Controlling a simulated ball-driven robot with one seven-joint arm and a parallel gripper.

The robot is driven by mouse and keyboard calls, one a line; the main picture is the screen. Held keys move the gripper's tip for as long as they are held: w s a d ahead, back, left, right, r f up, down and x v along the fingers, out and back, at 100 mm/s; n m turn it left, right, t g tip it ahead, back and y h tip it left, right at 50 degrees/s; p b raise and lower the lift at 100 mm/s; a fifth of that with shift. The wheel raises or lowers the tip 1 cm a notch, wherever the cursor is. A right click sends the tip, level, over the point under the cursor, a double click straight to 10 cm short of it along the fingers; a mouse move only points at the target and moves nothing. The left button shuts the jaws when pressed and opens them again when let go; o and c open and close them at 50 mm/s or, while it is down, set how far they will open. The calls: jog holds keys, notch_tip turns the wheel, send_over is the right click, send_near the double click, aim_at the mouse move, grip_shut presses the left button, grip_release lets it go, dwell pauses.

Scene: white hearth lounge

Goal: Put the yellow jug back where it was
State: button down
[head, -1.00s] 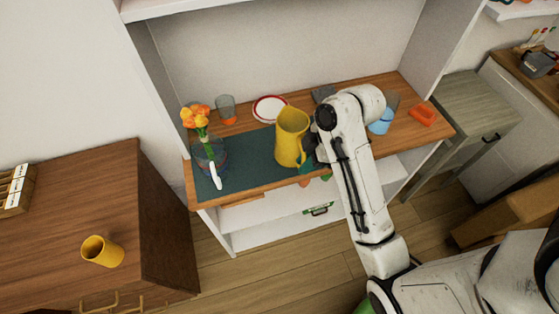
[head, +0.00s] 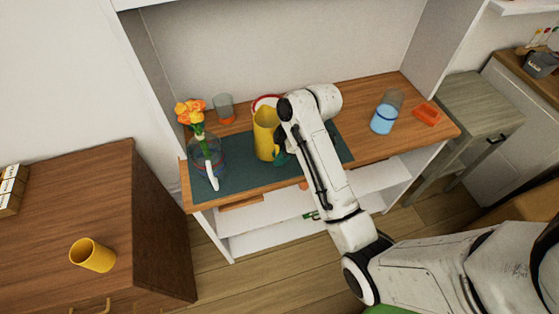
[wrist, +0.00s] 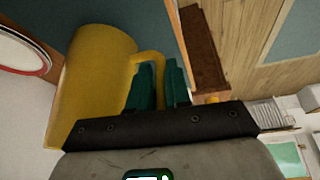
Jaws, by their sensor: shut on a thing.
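The yellow jug (head: 265,134) is over the dark green mat (head: 240,177) on the wooden shelf top, upright as far as the head view shows. In the wrist view the jug (wrist: 92,82) fills the left side, its handle toward my fingers. My gripper (wrist: 160,85) is shut on the jug's handle with its teal fingers. In the head view the gripper (head: 281,153) is partly hidden behind my arm. I cannot tell whether the jug's base touches the mat.
A glass vase with orange flowers (head: 203,150) stands left of the jug. A blue-and-clear glass (head: 384,116) and orange dish (head: 426,115) are right.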

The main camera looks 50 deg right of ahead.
jog(key=shift+w+f+p, duration=0.15)
jog(key=shift+f+p, duration=0.25)
jog(key=shift+f, duration=1.3)
jog(key=c, duration=1.1)
grip_release()
jog(key=shift+f, duration=0.1)
